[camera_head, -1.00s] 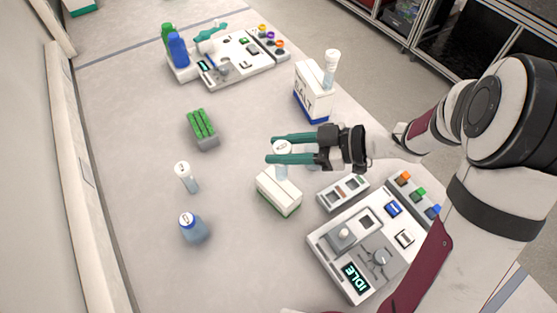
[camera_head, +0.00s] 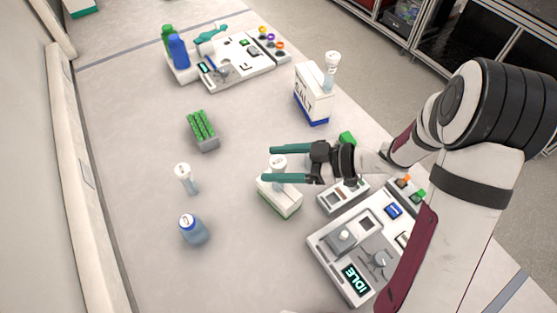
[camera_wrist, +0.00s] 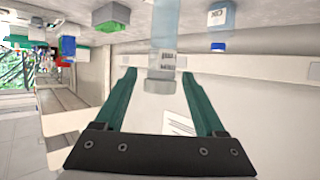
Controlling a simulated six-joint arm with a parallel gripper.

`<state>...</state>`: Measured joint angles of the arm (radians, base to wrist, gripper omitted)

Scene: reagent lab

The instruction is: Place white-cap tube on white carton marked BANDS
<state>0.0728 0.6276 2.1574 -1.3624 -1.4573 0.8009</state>
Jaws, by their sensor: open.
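A clear tube with a white cap (camera_head: 279,175) stands upright on a white carton with a green lower edge (camera_head: 283,204). The carton's lettering is not readable from here. My gripper (camera_head: 267,164) is open, with its green fingers on either side of the tube near the cap and a gap to each side. In the wrist view, the tube (camera_wrist: 165,60) is between the open fingers, with its cap (camera_wrist: 161,86) towards the gripper. Another white-cap tube (camera_head: 188,182) stands on the table to the left, and a third (camera_head: 330,75) is at the white SALT carton (camera_head: 313,94).
A blue bottle (camera_head: 194,230) stands left of the green-edged carton. A green-topped rack (camera_head: 203,132) is behind it. A device reading IDLE (camera_head: 328,235) lies at the right front, under my arm. Another device (camera_head: 240,72) is at the back. The table's left middle has free room.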

